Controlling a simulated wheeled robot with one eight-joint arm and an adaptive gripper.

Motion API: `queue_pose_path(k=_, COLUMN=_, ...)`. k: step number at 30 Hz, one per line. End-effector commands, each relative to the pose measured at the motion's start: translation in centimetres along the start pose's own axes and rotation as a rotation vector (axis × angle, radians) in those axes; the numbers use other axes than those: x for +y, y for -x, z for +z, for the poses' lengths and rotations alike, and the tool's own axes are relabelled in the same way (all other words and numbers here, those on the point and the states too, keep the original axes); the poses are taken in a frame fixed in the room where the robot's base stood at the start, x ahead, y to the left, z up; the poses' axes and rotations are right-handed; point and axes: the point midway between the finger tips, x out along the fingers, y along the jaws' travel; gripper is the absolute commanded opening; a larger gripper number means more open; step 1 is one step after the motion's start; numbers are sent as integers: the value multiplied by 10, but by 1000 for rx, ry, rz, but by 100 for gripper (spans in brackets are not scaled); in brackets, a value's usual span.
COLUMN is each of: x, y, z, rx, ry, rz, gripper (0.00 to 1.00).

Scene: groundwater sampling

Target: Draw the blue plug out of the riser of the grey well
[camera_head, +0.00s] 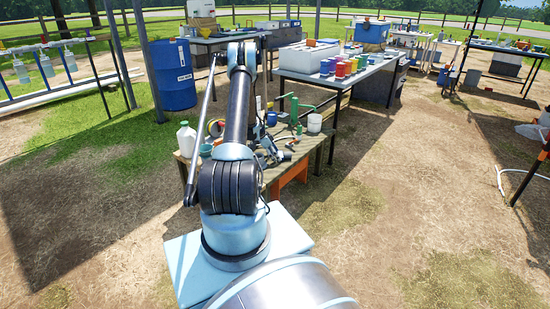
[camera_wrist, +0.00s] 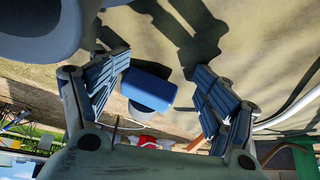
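The blue plug (camera_wrist: 148,86) shows in the wrist view as a short blue cylinder with a duller grey-blue end. It lies between the two ribbed fingers of my gripper (camera_wrist: 160,64). The left finger is close against it or touching; a gap shows between it and the right finger. My gripper is open. I cannot tell whether the plug still sits in the riser, and I cannot make out the grey well for certain. In the head view my arm reaches over the wooden bench (camera_head: 310,143) and hides much of the gripper's surroundings.
A green hand pump (camera_head: 295,109), a white pot (camera_head: 314,122) and a white jug (camera_head: 186,139) stand on the bench. Behind are a blue barrel (camera_head: 173,75) and a table with several coloured cups (camera_head: 340,69). Open ground lies to the right.

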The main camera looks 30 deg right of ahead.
Motion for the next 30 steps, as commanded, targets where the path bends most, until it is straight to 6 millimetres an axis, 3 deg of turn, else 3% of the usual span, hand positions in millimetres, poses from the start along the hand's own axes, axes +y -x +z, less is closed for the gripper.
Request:
queue_pose_path(k=5, x=0, y=13, z=0, rx=0, ry=1, rz=0, gripper=74)
queue_pose_path(k=21, x=0, y=103, z=1, rx=0, ry=1, rz=0, gripper=74)
queue_pose_path(k=30, x=0, y=119, z=1, rx=0, ry=0, rz=1, gripper=74)
